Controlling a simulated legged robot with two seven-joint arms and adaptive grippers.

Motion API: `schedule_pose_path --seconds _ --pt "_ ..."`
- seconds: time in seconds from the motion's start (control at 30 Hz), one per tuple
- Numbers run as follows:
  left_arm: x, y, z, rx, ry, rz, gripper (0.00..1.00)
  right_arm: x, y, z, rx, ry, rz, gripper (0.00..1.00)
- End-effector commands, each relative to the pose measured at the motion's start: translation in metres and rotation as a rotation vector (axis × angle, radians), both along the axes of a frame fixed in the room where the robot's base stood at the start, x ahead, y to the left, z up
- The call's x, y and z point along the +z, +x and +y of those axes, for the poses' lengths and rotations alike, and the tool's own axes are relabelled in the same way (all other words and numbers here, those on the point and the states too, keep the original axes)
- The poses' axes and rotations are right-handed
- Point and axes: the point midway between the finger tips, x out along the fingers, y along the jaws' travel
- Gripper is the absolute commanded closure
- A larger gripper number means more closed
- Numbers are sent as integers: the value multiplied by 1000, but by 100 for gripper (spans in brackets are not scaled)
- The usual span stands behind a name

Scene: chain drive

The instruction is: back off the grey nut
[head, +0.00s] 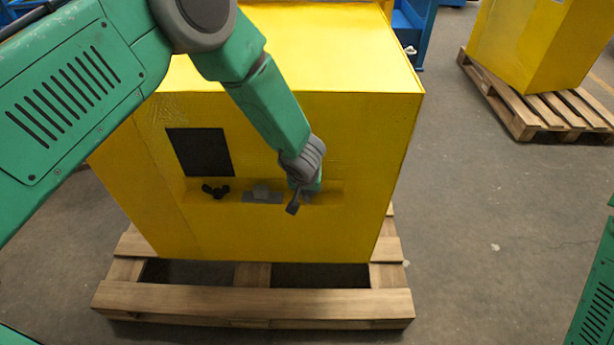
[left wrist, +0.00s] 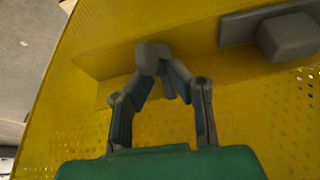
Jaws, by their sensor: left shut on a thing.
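My left gripper (head: 296,198) reaches down to the front face of the yellow cabinet (head: 300,125). In the left wrist view its two fingers (left wrist: 158,72) converge and are shut on a grey piece, which looks like the grey nut (left wrist: 148,56), at a ledge on the yellow panel. The fingers partly cover this nut, so its seating and thread cannot be seen. A grey block on a flat plate (head: 262,194) sits just left of the gripper in the head view; it also shows in the left wrist view (left wrist: 287,38). My right gripper is not in view.
A black wing-shaped knob (head: 215,191) sits further left on the same ledge, below a dark panel (head: 200,152). The cabinet stands on a wooden pallet (head: 250,302). Another pallet (head: 545,115) with a yellow box is at the back right. The floor between is clear.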

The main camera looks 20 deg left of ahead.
Motion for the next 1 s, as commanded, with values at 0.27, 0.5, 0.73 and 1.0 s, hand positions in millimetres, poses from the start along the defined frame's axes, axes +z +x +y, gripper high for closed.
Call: schedule_pose_path --seconds 0.27,0.5,0.73,1.0 --pt "1 0 -2 267 -4 2 100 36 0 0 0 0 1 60" --pt "-2 0 -4 496 -3 2 100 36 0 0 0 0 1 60" --pt "-4 1 -6 710 -3 1 100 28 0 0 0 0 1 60" --pt "-5 2 -7 933 -3 2 100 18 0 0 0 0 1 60"
